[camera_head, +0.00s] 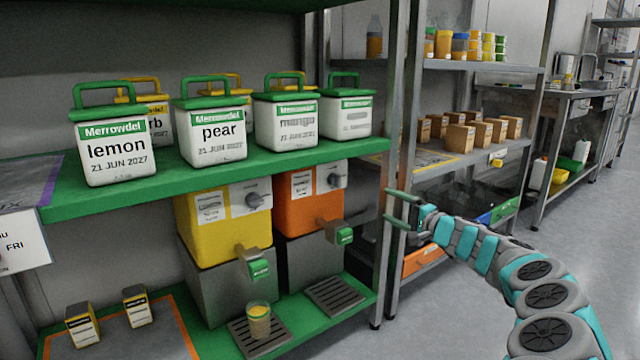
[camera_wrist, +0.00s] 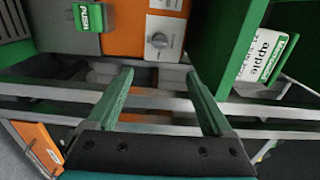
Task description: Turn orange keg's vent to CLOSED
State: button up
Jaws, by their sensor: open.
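The orange keg (camera_head: 308,205) stands under the green shelf, to the right of the yellow keg (camera_head: 215,228). Its vent knob (camera_head: 335,180) is a grey dial on a pale plate at the upper right of its front. In the wrist view the orange keg (camera_wrist: 125,28) lies ahead, with the knob (camera_wrist: 159,41) on its plate. The knob's labels are too small to read. My gripper (camera_head: 388,207) is open and empty, to the right of the keg and apart from it. Its two green fingers (camera_wrist: 160,88) show in the wrist view, with the knob beyond and between them.
A grey shelf post (camera_head: 396,150) stands close by my gripper. Tubs labelled lemon (camera_head: 115,150) and pear (camera_head: 212,135) stand on the green shelf above the kegs. A green PUSH tap (camera_head: 344,236) juts from the orange keg. The floor (camera_head: 420,320) at right is clear.

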jog(key=s+a+r+n+g+y, duration=0.2)
jog(key=s+a+r+n+g, duration=0.15)
jog(key=s+a, duration=0.4)
jog(key=s+a+r+n+g+y, duration=0.25)
jog(key=s+a+r+n, duration=0.2)
jog(key=a, duration=0.55)
jog(key=s+a+f+n+g+h, duration=0.1)
jog(key=s+a+n+g, duration=0.2)
jog(key=s, duration=0.5)
jog(key=s+a+g+h, duration=0.1)
jog(key=s+a+g, duration=0.1)
jog(key=s+a, duration=0.45)
jog(key=s+d+f+n+g+h, duration=0.1)
jog(key=s+d+f+g+h, duration=0.15)
jog(key=s+f, duration=0.55)
jog(key=s+d+f+n+g+h, duration=0.1)
jog(key=s+d+f+h, duration=0.3)
jog(key=s, duration=0.7)
jog(key=s+d+f+m+g+h, duration=0.1)
jog(key=s+d+f+h, duration=0.2)
jog(key=s+d+f, duration=0.35)
jog(key=s+d+f+m+g+h, duration=0.1)
jog(key=s+d+f+m+h, duration=0.2)
jog(key=s+d, duration=0.7)
notch_tip(320, 180, up, 15)
jog(key=n+p, duration=0.1)
jog(key=p, duration=1.3)
jog(key=shift+w+a+n+h, duration=0.15)
jog(key=shift+a+n+h, duration=0.15)
jog(key=shift+a, duration=0.1)
